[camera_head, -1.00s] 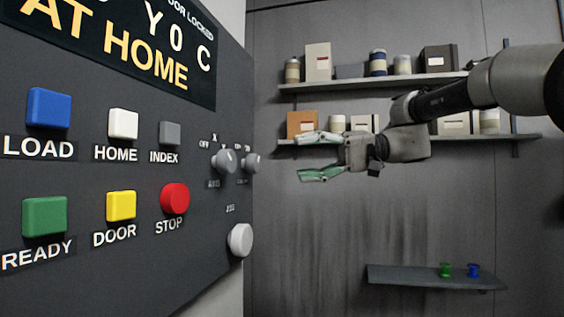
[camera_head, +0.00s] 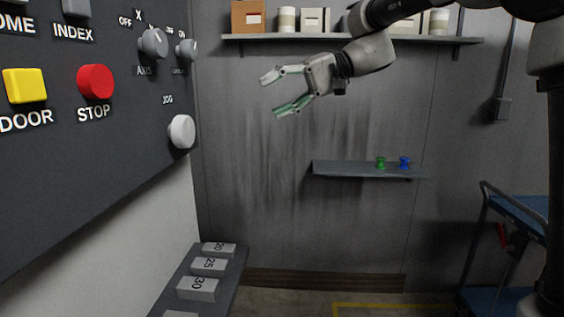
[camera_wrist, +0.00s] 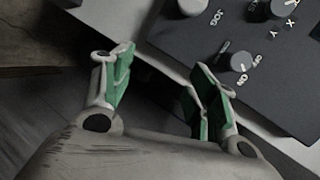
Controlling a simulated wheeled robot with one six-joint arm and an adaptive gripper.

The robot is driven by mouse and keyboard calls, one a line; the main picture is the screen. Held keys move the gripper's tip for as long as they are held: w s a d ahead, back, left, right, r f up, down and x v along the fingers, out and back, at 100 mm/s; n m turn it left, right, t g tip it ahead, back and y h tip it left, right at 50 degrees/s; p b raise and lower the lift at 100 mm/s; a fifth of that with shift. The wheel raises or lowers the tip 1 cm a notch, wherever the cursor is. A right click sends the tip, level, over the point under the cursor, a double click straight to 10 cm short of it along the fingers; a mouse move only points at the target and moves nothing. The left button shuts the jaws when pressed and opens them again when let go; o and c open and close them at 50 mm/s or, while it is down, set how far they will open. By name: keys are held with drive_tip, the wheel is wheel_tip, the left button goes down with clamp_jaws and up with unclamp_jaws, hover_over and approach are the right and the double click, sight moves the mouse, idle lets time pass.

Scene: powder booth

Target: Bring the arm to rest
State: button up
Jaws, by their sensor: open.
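My gripper (camera_head: 274,94) is open and empty in the head view, with green-lined fingers pointing left toward the control panel. It hangs in mid-air below the upper shelf, apart from everything I can see. In the wrist view my gripper (camera_wrist: 160,82) also shows its two fingers spread, with nothing between them. The control panel (camera_head: 90,170) stands at the left in the head view, and its dark face with knobs also shows in the wrist view (camera_wrist: 245,30). My arm reaches in from the upper right.
An upper shelf (camera_head: 235,39) holds boxes and cans. A small lower shelf (camera_head: 340,169) carries a green spool (camera_head: 381,162) and a blue spool (camera_head: 404,162). Numbered blocks (camera_head: 208,265) lie on a ledge at the bottom left. A blue cart (camera_head: 520,215) stands at the right.

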drive_tip(key=s+d+f+m+t+h, duration=0.1)
drive_tip(key=s+d+f+h, duration=0.2)
drive_tip(key=d+f, duration=0.45)
drive_tip(key=s+d+f+m+t+h, duration=0.25)
drive_tip(key=d+f, duration=0.35)
drive_tip(key=d, duration=0.3)
drive_tip(key=s+d+f+t+h, duration=0.1)
drive_tip(key=s+d+f+h, duration=0.2)
drive_tip(key=s+d, duration=0.5)
drive_tip(key=s+d+f+t+h, duration=0.1)
drive_tip(key=s+d+f+h, duration=0.3)
drive_tip(key=s+d, duration=0.5)
drive_tip(key=d, duration=0.4)
drive_tip(key=shift+s, duration=0.15)
drive_tip(key=shift+s+d+r+t+h, duration=0.15)
drive_tip(key=shift+d+r+t+h, duration=0.1)
drive_tip(key=shift+r+t, duration=0.15)
drive_tip(key=shift+c, duration=0.3)
